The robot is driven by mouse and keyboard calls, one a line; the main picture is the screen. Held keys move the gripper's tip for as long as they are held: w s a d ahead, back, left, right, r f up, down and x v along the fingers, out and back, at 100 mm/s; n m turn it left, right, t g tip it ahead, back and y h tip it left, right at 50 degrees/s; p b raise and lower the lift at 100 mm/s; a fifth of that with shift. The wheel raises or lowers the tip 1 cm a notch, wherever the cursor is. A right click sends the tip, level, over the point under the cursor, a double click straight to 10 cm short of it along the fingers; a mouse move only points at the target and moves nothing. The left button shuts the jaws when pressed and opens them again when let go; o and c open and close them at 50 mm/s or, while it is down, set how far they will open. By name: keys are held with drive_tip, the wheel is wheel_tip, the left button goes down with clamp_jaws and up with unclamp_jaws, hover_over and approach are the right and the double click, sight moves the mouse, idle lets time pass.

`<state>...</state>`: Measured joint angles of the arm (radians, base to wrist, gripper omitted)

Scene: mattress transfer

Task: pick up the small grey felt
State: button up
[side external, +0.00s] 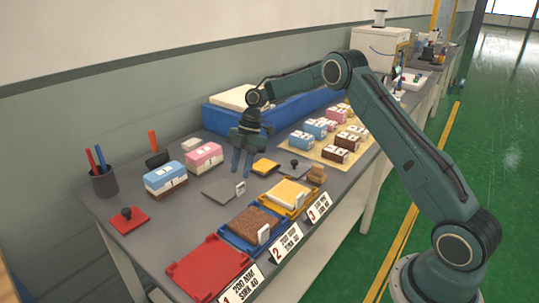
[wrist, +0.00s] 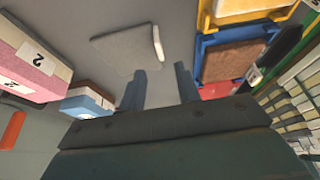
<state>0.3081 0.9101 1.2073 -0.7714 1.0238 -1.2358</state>
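The small grey felt (side external: 217,188) lies flat on the grey table, with a small white tag standing at its right edge. In the wrist view the felt (wrist: 122,50) lies beyond the fingertips, slightly left of the gap, its white tag (wrist: 158,43) on its right edge. My gripper (side external: 241,172) points down above the table by the felt in the side view. In the wrist view my gripper (wrist: 160,80) has its two fingers apart with nothing between them. How high the fingertips are above the table is hard to tell.
Red (side external: 208,266), blue (side external: 252,246) and yellow (side external: 310,208) trays line the front edge. Blue (side external: 165,177) and pink (side external: 203,156) blocks stand left of the felt. Bare table surrounds the felt.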

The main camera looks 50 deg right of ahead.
sight(238, 186)
drive_tip(key=shift+a+f, duration=0.15)
drive_tip(key=shift+f, duration=0.2)
drive_tip(key=shift+x, duration=2.55)
drive_tip(key=shift+s, duration=0.15)
clamp_jaws()
